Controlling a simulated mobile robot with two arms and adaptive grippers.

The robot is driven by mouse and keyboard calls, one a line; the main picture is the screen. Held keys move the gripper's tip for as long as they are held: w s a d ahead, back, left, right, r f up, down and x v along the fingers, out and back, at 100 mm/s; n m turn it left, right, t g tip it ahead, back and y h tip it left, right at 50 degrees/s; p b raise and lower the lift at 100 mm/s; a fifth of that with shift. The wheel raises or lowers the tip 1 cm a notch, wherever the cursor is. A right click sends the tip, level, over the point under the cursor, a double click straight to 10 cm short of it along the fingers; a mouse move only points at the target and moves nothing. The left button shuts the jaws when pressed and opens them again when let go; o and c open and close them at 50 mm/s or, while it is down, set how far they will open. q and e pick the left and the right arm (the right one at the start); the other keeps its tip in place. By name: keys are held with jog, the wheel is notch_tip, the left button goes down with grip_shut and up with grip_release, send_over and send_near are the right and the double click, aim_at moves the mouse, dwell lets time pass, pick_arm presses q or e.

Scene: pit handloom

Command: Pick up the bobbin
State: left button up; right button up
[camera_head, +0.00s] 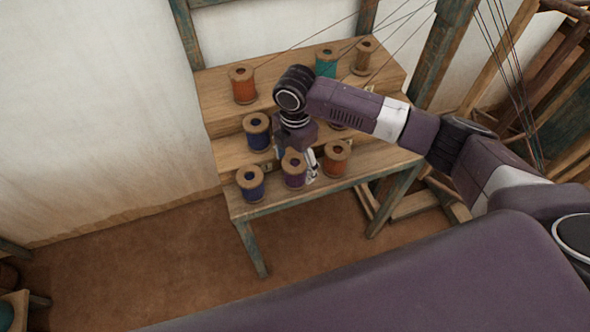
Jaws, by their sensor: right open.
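Several wooden bobbins of coloured thread stand upright on a stepped wooden rack. On the lowest step are a blue bobbin (250,184), a purple bobbin (294,172) and an orange bobbin (335,158). My right gripper (305,172) points down at the purple bobbin, its fingers open. One finger shows just right of that bobbin; I cannot tell whether they touch or whether the other finger is behind it. My left gripper is not in view.
Higher on the rack (215,95) stand a dark blue bobbin (257,132), an orange one (242,85), a teal one (326,62) and a brown one (364,57). Threads run up from the top row. Loom timbers (450,45) stand at right. My arm hides part of the middle step.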

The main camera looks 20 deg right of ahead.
jog(key=c, duration=0.7)
jog(key=shift+c, duration=1.4)
jog(key=c, duration=0.3)
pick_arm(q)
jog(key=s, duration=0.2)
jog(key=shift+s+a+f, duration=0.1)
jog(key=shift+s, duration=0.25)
pick_arm(e)
jog(key=shift+c, duration=0.2)
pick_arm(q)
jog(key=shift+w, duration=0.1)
